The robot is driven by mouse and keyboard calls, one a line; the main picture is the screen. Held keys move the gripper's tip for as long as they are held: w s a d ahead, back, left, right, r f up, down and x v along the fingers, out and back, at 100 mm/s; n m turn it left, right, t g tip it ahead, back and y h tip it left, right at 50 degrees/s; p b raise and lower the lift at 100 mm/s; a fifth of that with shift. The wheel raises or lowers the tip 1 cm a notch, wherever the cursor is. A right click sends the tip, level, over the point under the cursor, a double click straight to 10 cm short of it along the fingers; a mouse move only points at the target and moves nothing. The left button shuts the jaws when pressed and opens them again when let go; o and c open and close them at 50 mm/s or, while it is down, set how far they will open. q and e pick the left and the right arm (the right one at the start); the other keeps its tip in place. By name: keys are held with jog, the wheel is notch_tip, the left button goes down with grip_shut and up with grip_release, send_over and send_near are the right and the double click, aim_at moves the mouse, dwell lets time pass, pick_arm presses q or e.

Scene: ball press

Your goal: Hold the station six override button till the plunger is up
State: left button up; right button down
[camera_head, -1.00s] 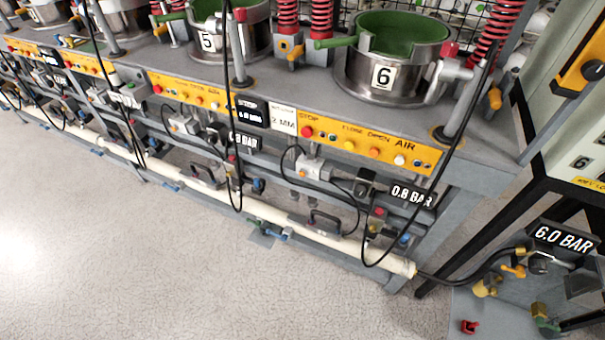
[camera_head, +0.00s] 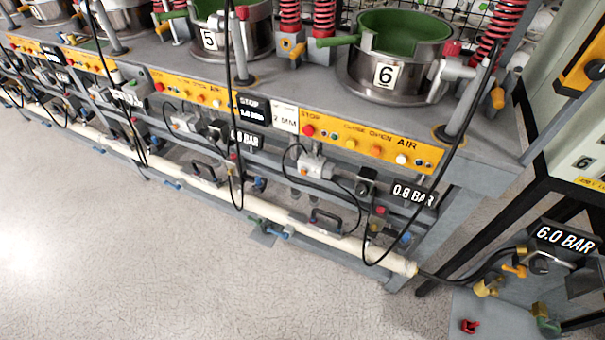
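Station six has a steel pot with a green lining (camera_head: 402,35) and a plate marked 6 (camera_head: 386,75), on the grey bench. Below it is a yellow control panel (camera_head: 365,143) labelled STOP, CLOSE, OPEN and AIR, with a red button (camera_head: 308,131), yellow and orange buttons and a white button (camera_head: 401,159). No button is readably labelled override. A grey valve block (camera_head: 313,163) and a small red knob (camera_head: 380,210) sit under the panel. I cannot make out the plunger or whether it is up. Neither of my grippers is in view.
Station five's pot (camera_head: 232,30) stands to the left. A 0.8 BAR display (camera_head: 413,194) hangs below panel six, a 6.0 BAR display (camera_head: 564,238) at right. A cream pipe (camera_head: 290,225) and black hoses run along the bench front. The floor (camera_head: 150,270) in front is clear.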

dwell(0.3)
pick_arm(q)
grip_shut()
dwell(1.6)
